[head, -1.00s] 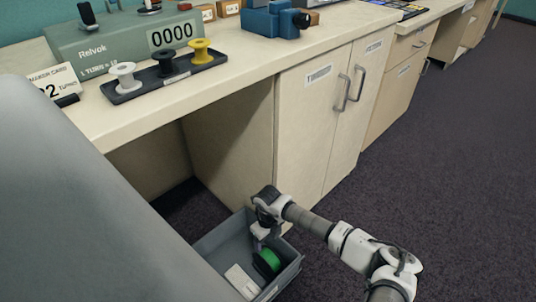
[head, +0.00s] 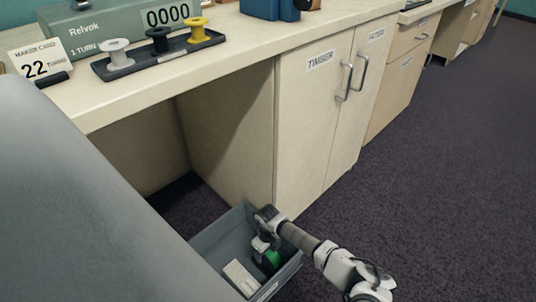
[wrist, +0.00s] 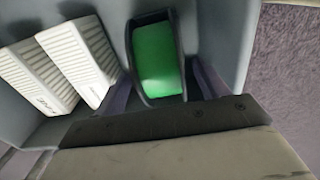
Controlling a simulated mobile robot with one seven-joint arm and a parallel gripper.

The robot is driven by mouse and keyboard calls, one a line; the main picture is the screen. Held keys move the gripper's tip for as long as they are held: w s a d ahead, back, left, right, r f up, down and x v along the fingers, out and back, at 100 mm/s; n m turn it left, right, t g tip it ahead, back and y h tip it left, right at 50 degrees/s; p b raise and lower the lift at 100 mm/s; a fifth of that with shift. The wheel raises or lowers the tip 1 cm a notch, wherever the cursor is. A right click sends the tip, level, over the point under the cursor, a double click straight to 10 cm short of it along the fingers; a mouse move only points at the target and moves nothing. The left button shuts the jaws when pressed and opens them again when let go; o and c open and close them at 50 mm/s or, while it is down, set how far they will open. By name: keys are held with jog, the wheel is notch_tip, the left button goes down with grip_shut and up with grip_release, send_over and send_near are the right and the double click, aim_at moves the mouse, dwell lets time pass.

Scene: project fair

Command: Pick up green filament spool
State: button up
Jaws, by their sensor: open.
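The green filament spool (head: 273,258) stands on its rim inside a grey bin (head: 209,246) low by the bench. In the wrist view the spool (wrist: 158,60) has a bright green winding between dark flanges. My gripper (head: 265,247) is down in the bin over the spool and hides part of it in the head view. In the wrist view the fingers of my open gripper (wrist: 162,82) lie on either side of the spool. I cannot tell whether they touch it.
White ribbed blocks (wrist: 80,58) lie in the bin left of the spool. Cabinet doors (head: 314,130) stand behind the bin. On the bench a dark tray (head: 125,69) carries white, black and yellow spools. Carpet at right is free.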

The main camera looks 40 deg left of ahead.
jog(key=shift+f, duration=0.1)
grip_shut()
dwell(0.5)
